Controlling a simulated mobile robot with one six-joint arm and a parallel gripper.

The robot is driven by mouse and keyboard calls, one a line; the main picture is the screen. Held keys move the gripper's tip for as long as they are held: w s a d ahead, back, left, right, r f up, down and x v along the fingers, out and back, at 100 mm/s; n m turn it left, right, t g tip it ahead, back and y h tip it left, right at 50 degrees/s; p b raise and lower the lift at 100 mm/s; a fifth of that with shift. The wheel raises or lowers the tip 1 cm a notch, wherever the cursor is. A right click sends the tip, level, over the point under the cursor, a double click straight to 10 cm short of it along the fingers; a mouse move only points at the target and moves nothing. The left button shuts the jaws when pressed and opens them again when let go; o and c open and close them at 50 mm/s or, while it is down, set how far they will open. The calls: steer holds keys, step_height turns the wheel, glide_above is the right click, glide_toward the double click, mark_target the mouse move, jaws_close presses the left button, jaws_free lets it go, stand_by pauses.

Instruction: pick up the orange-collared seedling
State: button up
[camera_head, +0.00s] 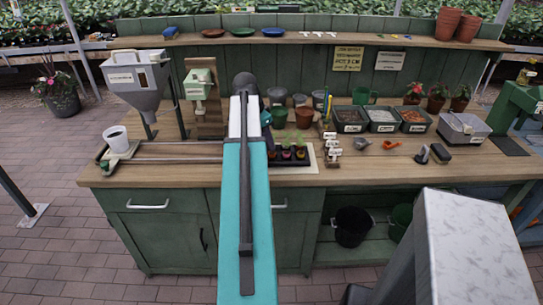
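A dark seedling tray (291,162) sits on the wooden bench, partly hidden behind my teal arm. Small green seedlings (299,143) stand upright in it. Small coloured spots show at their bases, pinkish or reddish, but they are too small to tell which collar is orange. My arm reaches forward over the bench and covers the tray's left part. My gripper's fingers are hidden behind the arm, so I cannot see whether they are open or hold anything.
A row of small white labels (333,146) stands right of the tray. Behind are pots (304,117) and dark bins (350,119) of material. A grey hopper (137,80) and white cup (117,139) are at left. An orange scoop (391,146) lies at right.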

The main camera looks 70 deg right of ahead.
mark_target(270, 153)
steer(key=shift+d+f, duration=0.1)
steer(key=shift+f, duration=0.3)
steer(key=shift+s, duration=0.1)
steer(key=shift+p+x, duration=0.95)
steer(key=shift+x, duration=1.65)
steer(key=c, duration=0.8)
